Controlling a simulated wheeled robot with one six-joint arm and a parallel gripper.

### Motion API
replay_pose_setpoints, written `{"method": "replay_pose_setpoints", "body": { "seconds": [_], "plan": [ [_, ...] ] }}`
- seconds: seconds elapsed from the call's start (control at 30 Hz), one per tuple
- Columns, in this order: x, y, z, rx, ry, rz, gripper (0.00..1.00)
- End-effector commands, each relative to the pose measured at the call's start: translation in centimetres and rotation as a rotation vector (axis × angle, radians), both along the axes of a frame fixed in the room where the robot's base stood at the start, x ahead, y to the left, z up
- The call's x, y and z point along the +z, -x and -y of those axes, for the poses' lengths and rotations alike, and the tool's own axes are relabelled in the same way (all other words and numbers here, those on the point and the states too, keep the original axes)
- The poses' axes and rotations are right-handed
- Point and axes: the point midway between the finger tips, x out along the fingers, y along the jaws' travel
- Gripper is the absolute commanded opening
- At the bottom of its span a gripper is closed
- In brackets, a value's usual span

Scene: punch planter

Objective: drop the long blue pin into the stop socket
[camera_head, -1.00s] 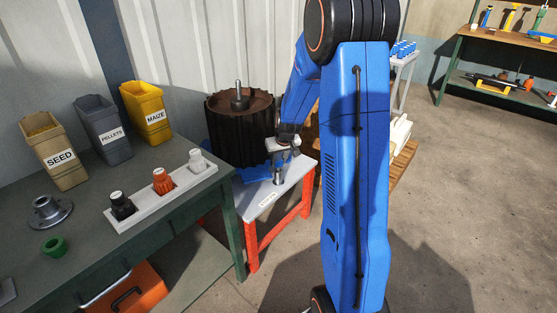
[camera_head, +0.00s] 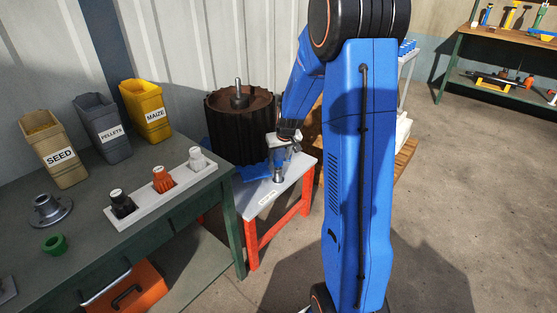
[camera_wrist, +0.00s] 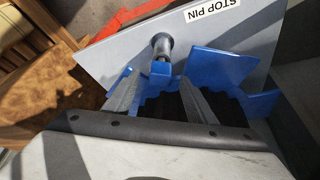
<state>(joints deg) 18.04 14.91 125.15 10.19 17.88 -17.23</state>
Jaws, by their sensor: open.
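The stop socket (camera_head: 279,175) is a short metal cylinder on the small grey-topped red table. In the wrist view, the metal socket (camera_wrist: 161,43) stands beside the "STOP PIN" label. A small blue block (camera_wrist: 160,69), apparently the head of the long blue pin, lines up with the socket at its near end. The rest of the pin is hidden, so its depth cannot be told. My gripper (camera_head: 281,156) is above the socket. In the wrist view, its fingers (camera_wrist: 159,78) are apart, either side of the blue head, with gaps visible.
A blue bracket (camera_wrist: 217,65) lies behind my fingers on the small table (camera_head: 258,202). A dark ribbed drum (camera_head: 222,130) stands close behind it. The green bench (camera_head: 150,243) at left holds bins and a white rack (camera_head: 150,211).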

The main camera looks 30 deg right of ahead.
Motion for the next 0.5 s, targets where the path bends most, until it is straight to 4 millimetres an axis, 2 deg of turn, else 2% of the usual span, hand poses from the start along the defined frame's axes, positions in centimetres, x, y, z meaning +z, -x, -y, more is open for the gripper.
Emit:
{"method": "replay_pose_setpoints", "body": {
  "seconds": [0.5],
  "plan": [
    [8.3,3.3,-0.5,0.001,0.002,0.004,0.51]
  ]
}}
